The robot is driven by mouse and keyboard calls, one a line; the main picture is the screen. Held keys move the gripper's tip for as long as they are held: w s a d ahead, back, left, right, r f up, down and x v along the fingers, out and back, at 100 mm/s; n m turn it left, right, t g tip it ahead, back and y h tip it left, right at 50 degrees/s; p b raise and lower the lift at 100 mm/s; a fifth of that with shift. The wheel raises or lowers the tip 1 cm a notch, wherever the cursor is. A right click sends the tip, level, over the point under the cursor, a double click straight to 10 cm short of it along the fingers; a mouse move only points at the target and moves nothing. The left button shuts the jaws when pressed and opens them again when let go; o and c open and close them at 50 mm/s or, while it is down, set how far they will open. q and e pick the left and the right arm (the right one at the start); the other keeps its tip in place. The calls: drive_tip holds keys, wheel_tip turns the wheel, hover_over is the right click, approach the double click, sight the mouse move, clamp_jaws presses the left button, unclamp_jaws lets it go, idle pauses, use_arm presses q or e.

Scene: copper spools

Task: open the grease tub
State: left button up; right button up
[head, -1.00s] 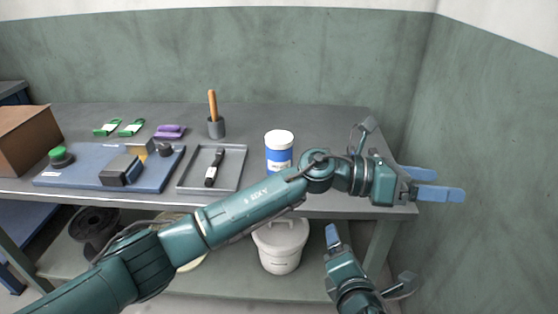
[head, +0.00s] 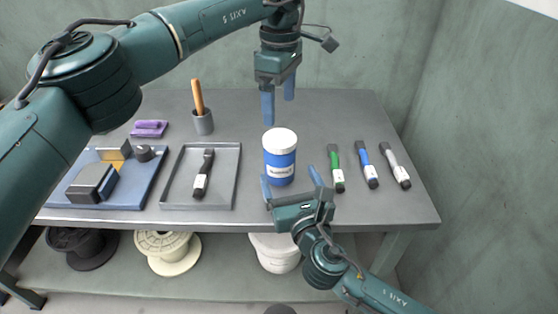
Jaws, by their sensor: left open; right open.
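The grease tub (head: 280,168), blue with a white label, stands upright on the workbench, and its white lid (head: 280,139) is on. My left gripper (head: 279,106) is open and points down, appearing above and just behind the lid with nothing between its fingers. My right gripper (head: 290,176) is open in front of the tub. Its two fingers point towards the tub, one on each side of its lower part in the picture. I cannot tell whether they touch it.
Green (head: 335,168), blue (head: 367,165) and grey (head: 395,166) markers lie right of the tub. A grey tray (head: 226,182) with a black marker is on its left. A cup (head: 203,123) with an orange-handled tool stands behind the tray. The back right of the workbench (head: 345,115) is clear.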

sight(280, 138)
drive_tip(key=x, duration=0.9)
drive_tip(key=shift+w+a, duration=0.15)
drive_tip(key=shift+w, duration=0.25)
drive_tip(key=shift+c, duration=0.5)
drive_tip(key=c, duration=1.5)
use_arm(q)
drive_tip(key=shift+m, duration=0.7)
use_arm(e)
clamp_jaws()
use_arm(q)
drive_tip(key=m, duration=0.5)
drive_tip(key=shift+m, duration=0.3)
drive_tip(key=m, duration=0.6)
drive_tip(key=shift+m, duration=0.3)
drive_tip(key=shift+f, duration=4.05)
